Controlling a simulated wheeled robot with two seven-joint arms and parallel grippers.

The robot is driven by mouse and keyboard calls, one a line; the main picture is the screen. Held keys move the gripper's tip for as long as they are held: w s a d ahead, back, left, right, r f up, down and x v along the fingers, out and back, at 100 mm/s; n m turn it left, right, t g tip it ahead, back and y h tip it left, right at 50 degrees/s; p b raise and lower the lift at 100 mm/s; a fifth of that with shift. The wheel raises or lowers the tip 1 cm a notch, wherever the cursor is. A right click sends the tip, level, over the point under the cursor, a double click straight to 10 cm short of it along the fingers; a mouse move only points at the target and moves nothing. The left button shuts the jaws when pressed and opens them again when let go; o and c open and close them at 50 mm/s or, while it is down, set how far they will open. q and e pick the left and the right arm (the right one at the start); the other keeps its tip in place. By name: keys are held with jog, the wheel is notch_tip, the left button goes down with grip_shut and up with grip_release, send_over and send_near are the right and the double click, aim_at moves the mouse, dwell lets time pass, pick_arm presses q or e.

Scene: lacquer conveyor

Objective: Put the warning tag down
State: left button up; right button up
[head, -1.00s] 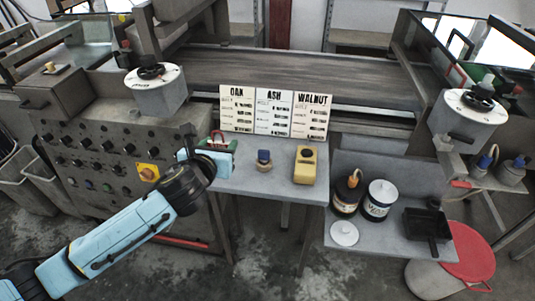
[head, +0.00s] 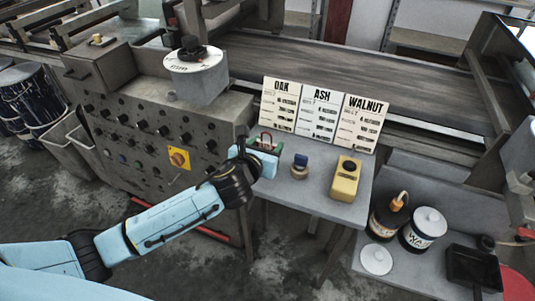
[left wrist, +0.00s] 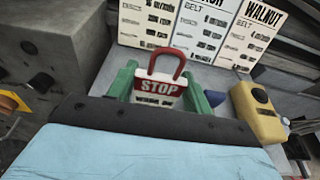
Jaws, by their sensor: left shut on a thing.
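The warning tag (left wrist: 160,88) is a white and red plate reading STOP with a red loop on top. It stands upright between the green fingers of my left gripper (left wrist: 165,92) in the left wrist view. My left gripper (head: 264,152) is shut on it at the left end of the small grey table (head: 318,203).
Oak, Ash and Walnut cards (head: 320,114) stand at the table's back. A blue-topped stamp-like object (head: 300,165) and a yellow device (head: 345,178) stand right of my gripper. The control panel (head: 150,140) is on the left. Bare tabletop shows in front of the objects.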

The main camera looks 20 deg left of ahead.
pick_arm(q)
jog(key=shift+f, duration=0.95)
jog(key=shift+f+b, duration=0.3)
jog(key=shift+r, duration=0.15)
jog(key=shift+f, duration=0.2)
jog(key=o, duration=0.9)
jog(key=shift+o, duration=0.3)
pick_arm(e)
jog(key=shift+w+d+f, duration=0.15)
jog(key=shift+w+f, duration=0.05)
jog(key=shift+w, duration=0.2)
jog(key=shift+w+d+f, duration=0.15)
jog(key=shift+w+f, duration=0.05)
jog(key=shift+w, duration=0.2)
jog(key=shift+s, duration=0.15)
